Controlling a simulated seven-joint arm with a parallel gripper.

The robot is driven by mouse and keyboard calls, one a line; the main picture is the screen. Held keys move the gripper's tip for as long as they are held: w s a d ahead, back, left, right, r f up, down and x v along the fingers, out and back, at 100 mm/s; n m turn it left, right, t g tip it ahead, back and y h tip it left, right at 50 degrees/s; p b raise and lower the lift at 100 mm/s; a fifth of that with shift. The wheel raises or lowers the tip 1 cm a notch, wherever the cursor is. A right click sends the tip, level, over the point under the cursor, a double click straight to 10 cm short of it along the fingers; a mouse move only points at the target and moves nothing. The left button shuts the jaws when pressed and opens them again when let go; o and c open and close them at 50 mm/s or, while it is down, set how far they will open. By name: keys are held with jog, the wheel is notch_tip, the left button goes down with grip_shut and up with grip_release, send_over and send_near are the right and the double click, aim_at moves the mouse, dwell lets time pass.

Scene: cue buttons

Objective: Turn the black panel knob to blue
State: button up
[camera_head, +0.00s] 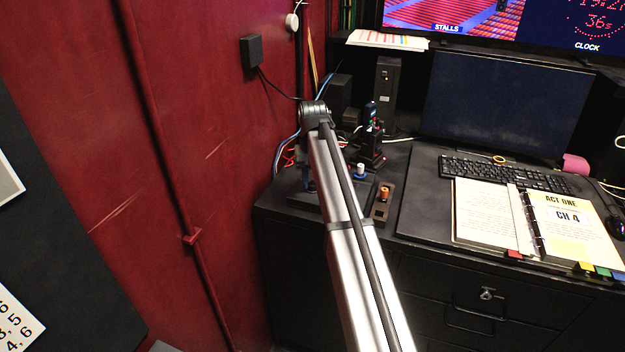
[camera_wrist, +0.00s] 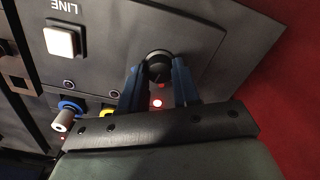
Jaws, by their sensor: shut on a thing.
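The black panel knob (camera_wrist: 158,66) is round and dark and stands on the dark grey panel (camera_wrist: 205,45) in the wrist view. My gripper (camera_wrist: 158,72) has its two blue fingers on either side of the knob and is shut on it. A small red-white light (camera_wrist: 157,103) glows between the fingers, just below the knob. The knob's pointer and any blue mark are too dark or small to read. In the head view, my arm hides the knob and most of the panel.
A white square button (camera_wrist: 62,41) under the word LINE, a white knob with a blue ring (camera_wrist: 64,118) and a yellow part (camera_wrist: 107,111) sit left of my fingers. A red wall (camera_wrist: 290,100) is close on the right. A keyboard (camera_head: 505,174) and open binder (camera_head: 530,220) lie on the desk.

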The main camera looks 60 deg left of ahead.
aim_at(313, 183)
jog(key=m, duration=0.4)
jog(key=shift+m, duration=2.8)
jog(key=o, duration=1.1)
jog(key=shift+c, duration=0.2)
jog(key=shift+r, duration=0.15)
notch_tip(313, 183, up, 14)
jog(key=shift+f, duration=0.2)
